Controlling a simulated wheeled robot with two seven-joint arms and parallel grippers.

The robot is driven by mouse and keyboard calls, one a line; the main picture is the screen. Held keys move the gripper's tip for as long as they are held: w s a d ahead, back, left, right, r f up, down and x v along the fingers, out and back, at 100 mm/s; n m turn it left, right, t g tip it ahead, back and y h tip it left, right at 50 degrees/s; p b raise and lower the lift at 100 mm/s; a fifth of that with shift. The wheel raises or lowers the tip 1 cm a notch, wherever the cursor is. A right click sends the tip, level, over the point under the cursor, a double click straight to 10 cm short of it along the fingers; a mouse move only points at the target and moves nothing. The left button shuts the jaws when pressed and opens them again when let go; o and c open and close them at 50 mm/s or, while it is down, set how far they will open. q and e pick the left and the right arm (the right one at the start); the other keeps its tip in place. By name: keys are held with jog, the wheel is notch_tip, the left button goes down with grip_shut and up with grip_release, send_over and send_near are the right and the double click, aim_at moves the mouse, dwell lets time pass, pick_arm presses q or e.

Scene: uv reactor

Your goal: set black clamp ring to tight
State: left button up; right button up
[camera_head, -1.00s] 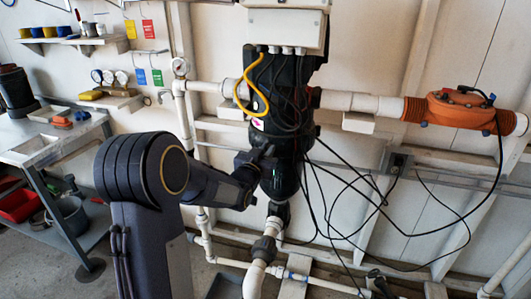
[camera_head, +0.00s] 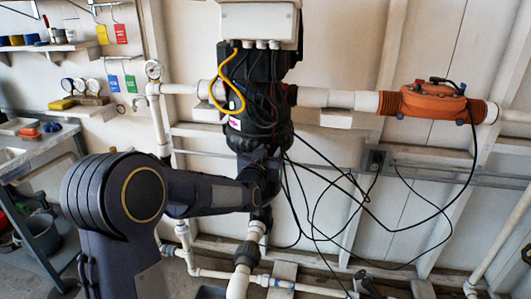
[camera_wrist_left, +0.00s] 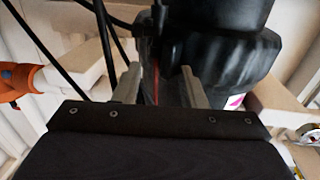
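The black reactor vessel (camera_head: 262,90) stands upright against the wall in the head view. The black clamp ring (camera_head: 262,142) appears as the wide band low around it; its latch is too dark to make out. My left gripper (camera_head: 268,160) is at the vessel's lower front, just below the band, and my arm hides the vessel's bottom. In the left wrist view the two grey fingers of my left gripper (camera_wrist_left: 162,85) stand apart, close to the black ringed body (camera_wrist_left: 225,60). Dark parts and a thin red line show between them; contact cannot be told. My right gripper is out of view.
A yellow cable (camera_head: 228,85) and several black cables (camera_head: 340,185) hang around the vessel. White pipes (camera_head: 330,97) run to an orange valve unit (camera_head: 430,102) at right. A grey bench (camera_head: 40,150) stands at left. A white pipe (camera_head: 240,275) runs below the vessel.

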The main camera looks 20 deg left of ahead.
pick_arm(q)
jog(key=shift+r, duration=0.3)
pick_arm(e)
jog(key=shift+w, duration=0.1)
pick_arm(q)
jog(key=s+d, duration=0.1)
jog(key=s, duration=0.6)
jog(key=shift+s+f, duration=0.3)
jog(key=shift+s, duration=0.05)
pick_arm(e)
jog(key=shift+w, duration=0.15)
